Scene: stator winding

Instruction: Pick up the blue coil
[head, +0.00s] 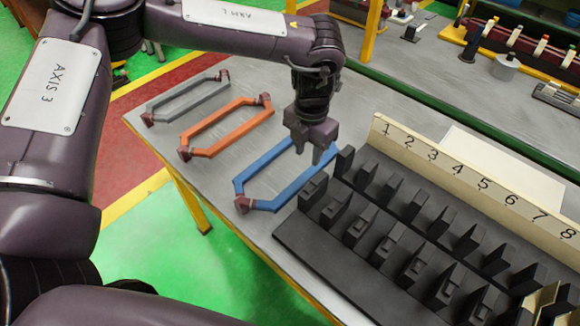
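The blue coil (285,192) is a long six-sided loop with dark reddish end pieces. It lies on the grey metal table (225,235), left of the black slotted rack (385,235). My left gripper (311,150) points down over the coil's far end and hides part of it. Its two fingers look spread, with a gap between them. I cannot tell whether they touch the coil.
An orange coil (228,125) and a grey coil (187,98) lie to the left of the blue one. A cream strip numbered 1 to 8 (470,178) stands behind the rack, close to the gripper's right. A green-edged bench (430,100) stands beyond.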

